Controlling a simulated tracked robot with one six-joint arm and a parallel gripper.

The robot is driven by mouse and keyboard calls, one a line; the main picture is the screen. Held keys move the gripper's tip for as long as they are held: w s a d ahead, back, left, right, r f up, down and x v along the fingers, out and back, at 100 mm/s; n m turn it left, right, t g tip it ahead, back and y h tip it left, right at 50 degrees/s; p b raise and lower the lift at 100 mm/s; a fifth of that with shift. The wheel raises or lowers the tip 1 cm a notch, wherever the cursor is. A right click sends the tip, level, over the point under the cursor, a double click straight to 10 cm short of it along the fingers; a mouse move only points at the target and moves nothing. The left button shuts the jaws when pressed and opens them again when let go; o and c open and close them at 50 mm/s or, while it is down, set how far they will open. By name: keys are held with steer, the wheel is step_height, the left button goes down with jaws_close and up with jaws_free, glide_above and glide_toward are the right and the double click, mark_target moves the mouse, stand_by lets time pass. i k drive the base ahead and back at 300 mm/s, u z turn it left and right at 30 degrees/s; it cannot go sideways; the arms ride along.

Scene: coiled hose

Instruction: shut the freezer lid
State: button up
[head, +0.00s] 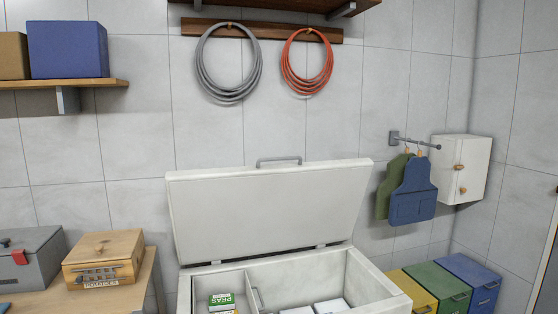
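The white chest freezer (382,292) stands at the bottom centre, cut off by the lower edge of the head view. Its lid (270,218) is raised and leans back near the tiled wall, with a grey handle (279,160) along its top edge. Two hinges show at the lid's lower edge. Inside, a divider separates two compartments. A green and white box marked PEAS (221,301) lies in the left one, and white packages (330,306) lie in the right one. My gripper is not in the head view.
A workbench (130,292) at left holds a wooden box (104,258) and a grey toolbox (38,260). Yellow, green and blue bins (468,280) stand right of the freezer. Aprons (412,190) and a white cabinet (461,167) hang on the right. Coiled hoses (228,62) hang above the lid.

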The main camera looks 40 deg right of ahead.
mark_target(217, 214)
steer(key=u, duration=0.05)
steer(key=i, duration=0.95)
steer(key=z, duration=0.1)
